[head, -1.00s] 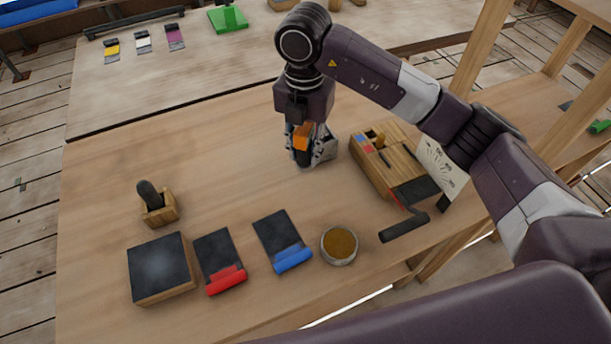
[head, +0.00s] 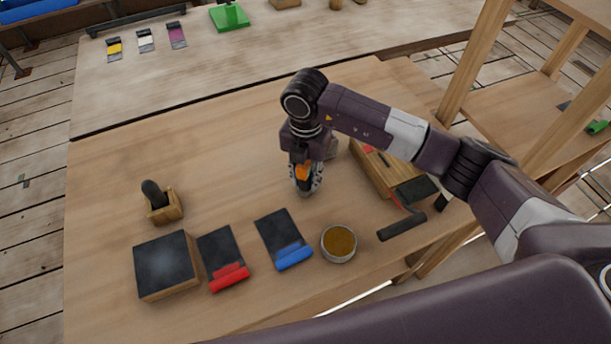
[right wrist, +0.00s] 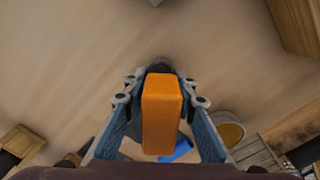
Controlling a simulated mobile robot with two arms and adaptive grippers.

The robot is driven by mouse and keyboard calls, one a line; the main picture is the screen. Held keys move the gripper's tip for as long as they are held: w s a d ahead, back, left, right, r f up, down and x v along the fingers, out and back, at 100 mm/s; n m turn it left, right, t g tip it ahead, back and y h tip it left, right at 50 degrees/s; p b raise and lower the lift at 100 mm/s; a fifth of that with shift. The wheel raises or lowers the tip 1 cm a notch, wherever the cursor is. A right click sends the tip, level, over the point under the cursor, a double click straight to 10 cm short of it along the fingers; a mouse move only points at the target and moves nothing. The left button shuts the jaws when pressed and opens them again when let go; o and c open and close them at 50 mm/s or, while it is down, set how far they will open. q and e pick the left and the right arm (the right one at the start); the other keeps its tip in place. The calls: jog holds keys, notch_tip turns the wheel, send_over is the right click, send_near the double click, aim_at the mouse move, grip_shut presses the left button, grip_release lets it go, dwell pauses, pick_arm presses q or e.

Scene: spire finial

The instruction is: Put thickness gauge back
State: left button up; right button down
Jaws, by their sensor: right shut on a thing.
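My right gripper (head: 305,190) is shut on an orange block with a dark lower end, which looks like the thickness gauge (head: 303,171). It is held upright above the middle of the wooden table. In the right wrist view the orange gauge (right wrist: 162,115) sits between the two fingers (right wrist: 160,85), and its dark end shows beyond it. From these views I cannot tell whether its lower end touches the table. My left gripper is not in view.
A small grey object (head: 332,149) stands behind the gripper. A wooden box (head: 372,172) is at the right, partly behind my arm. In front are a round tin (head: 339,243), blue-edged (head: 282,236) and red-edged (head: 222,258) tools, a dark-topped block (head: 166,265) and a wooden holder (head: 164,208).

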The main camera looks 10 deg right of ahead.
jog(key=shift+f, duration=0.2)
jog(key=c, duration=1.6)
grip_release()
jog(key=shift+r, duration=0.1)
jog(key=shift+r, duration=0.15)
notch_tip(320, 180, up, 11)
jog(key=b, duration=0.3)
jog(key=shift+r, duration=0.5)
